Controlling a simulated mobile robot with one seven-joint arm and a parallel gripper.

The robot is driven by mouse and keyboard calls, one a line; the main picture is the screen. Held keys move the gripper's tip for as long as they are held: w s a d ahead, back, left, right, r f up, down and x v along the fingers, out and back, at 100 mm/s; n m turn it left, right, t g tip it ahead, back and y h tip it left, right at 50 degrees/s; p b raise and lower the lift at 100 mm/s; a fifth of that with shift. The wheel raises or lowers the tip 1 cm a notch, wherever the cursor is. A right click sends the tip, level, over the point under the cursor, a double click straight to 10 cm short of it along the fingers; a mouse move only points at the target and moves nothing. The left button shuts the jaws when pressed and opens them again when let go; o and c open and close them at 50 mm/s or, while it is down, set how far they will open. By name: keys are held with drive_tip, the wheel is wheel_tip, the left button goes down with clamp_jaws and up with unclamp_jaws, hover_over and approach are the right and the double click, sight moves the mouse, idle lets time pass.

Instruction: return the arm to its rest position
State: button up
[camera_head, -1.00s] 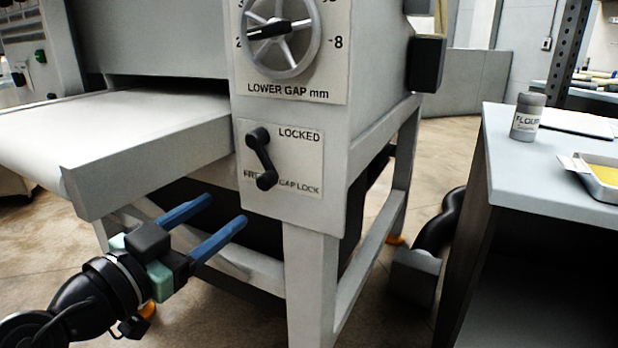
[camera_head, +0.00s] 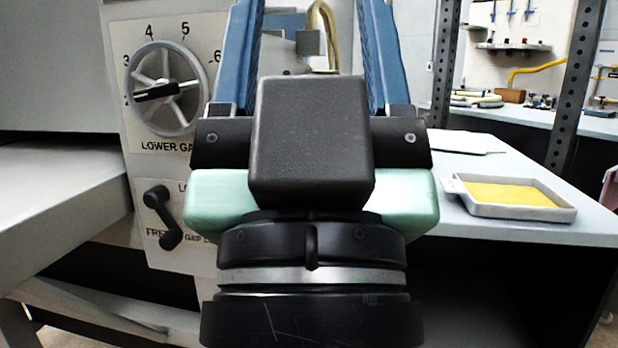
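My gripper (camera_head: 311,45) fills the middle of the head view, close to the camera. Its two blue fingers point up and stand wide apart, with nothing held between them. Its black and pale green body hides part of the machine panel and of the table behind it. The roller sheeter's lower gap handwheel (camera_head: 163,88) is to the left of my gripper, its black pointer toward the 2 side. The black gap lock lever (camera_head: 163,217) is below the wheel, tilted, and its label is partly covered by my gripper.
The sheeter's conveyor bed (camera_head: 60,205) reaches out at the left. A grey table (camera_head: 480,222) at the right holds a tray (camera_head: 515,211) of yellow content and a white sheet (camera_head: 465,142). Dark shelf posts (camera_head: 577,85) stand behind it. A back bench carries several items.

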wheel_tip(320, 180, up, 35)
drive_tip(key=p, duration=3.3)
drive_tip(key=shift+f, duration=0.15)
